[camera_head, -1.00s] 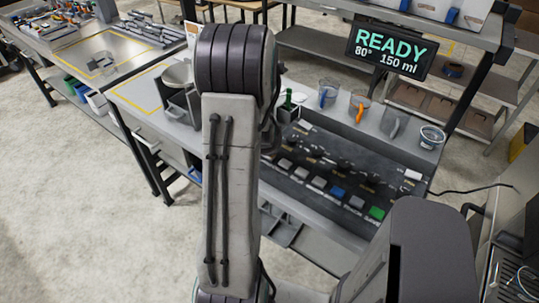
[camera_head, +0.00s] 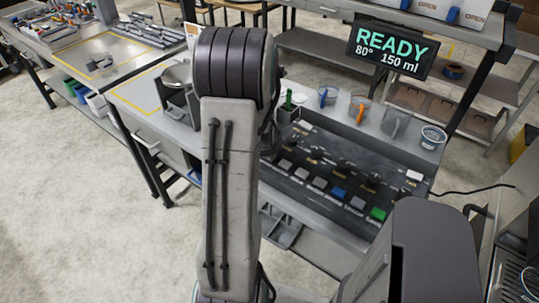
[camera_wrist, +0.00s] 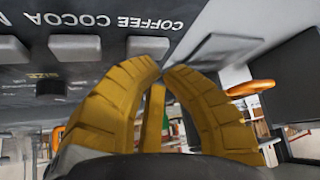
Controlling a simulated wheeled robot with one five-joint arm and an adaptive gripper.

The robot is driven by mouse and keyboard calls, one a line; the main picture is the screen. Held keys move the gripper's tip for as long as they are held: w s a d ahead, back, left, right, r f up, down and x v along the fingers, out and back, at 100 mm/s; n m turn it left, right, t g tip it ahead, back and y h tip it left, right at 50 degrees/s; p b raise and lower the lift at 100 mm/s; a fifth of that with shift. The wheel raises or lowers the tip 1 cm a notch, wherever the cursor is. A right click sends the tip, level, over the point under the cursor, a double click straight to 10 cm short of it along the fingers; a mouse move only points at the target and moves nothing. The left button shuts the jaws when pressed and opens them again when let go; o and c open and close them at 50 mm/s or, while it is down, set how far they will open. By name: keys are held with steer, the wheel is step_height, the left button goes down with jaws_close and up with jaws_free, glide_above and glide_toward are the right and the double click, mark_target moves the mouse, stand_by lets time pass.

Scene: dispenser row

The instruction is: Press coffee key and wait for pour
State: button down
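The key panel (camera_head: 330,172) lies on the bench, with a row of grey, blue and green keys. In the wrist view it appears upside down, and the coffee key (camera_wrist: 148,47) is a grey block by the label COFFEE. My gripper (camera_wrist: 164,70) has yellow ribbed fingers, with tips drawn close together and nothing seen held. The tips overlap the near edge of the coffee key in the picture; I cannot tell whether they touch it. In the head view my arm hides the gripper and that key. The display (camera_head: 390,48) reads READY, 80°, 150 ml.
Clear jugs with a blue handle (camera_head: 327,97) and an orange handle (camera_head: 360,107) stand behind the panel. A white tub (camera_head: 432,137) stands to their right. A shelf rack is behind. Open floor lies to the left.

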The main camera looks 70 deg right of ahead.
steer(key=shift+f+b, duration=0.4)
steer(key=shift+b, duration=0.05)
stand_by(0.5)
steer(key=shift+r, duration=0.15)
stand_by(0.3)
steer(key=shift+r+p, duration=0.45)
steer(key=shift+r, duration=0.3)
steer(key=shift+r, duration=0.15)
steer(key=shift+r+p, duration=1.55)
steer(key=shift+r, duration=0.8)
